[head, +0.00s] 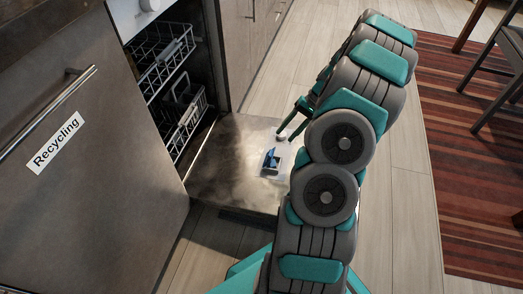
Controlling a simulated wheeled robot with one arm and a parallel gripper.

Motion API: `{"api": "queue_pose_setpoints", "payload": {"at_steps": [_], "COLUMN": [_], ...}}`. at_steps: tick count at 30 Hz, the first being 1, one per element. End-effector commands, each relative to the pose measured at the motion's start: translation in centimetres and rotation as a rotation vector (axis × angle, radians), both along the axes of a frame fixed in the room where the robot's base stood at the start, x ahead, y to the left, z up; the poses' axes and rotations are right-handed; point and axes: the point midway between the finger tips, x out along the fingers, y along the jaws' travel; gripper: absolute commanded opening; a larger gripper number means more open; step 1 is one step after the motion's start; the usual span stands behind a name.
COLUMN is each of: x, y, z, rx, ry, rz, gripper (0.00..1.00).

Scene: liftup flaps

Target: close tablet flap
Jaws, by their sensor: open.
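The dishwasher door (225,165) is lowered and lies flat in front of the open dishwasher. On its inner face, toward its right side, is a light tablet dispenser (269,171). A small dark blue flap (271,158) shows on the dispenser and appears raised; its exact angle is too small to tell. My gripper (287,135) is open, just above and to the right of the flap in the picture. I see nothing between the fingers. My arm hides the area right of the door.
Two dish racks (165,60) sit inside the dishwasher. A closed steel front marked "Recycling" (57,141) stands at left. A brown cabinet (247,45) stands behind the door. A striped rug (460,170) and a chair (505,75) are at right. Wooden floor is clear between.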

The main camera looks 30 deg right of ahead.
Motion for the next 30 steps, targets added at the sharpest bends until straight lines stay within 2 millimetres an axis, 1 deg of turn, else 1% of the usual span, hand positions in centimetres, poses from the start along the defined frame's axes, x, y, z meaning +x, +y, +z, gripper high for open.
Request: {"api": "queue_pose_setpoints", "payload": {"at_steps": [1,3,6,11,21,25,30], "x": [-0.3,-0.5,-0.5,-0.3,0.3,0.4,0.5], "y": [-0.6,-1.0,-0.9,0.1,3.3,3.7,3.8], "z": [-0.7,-1.1,-1.4,-2.4,-6.3,-7.0,-7.0], "rx": [0.006,0.010,0.011,0.012,0.012,0.008,0.008], "ry": [-0.001,-0.003,-0.004,-0.003,-0.003,-0.005,-0.005], "rz": [-0.014,-0.020,-0.022,-0.020,-0.020,-0.022,-0.022], "gripper": [0.47,0.47,0.47,0.47,0.47,0.47,0.47]}}
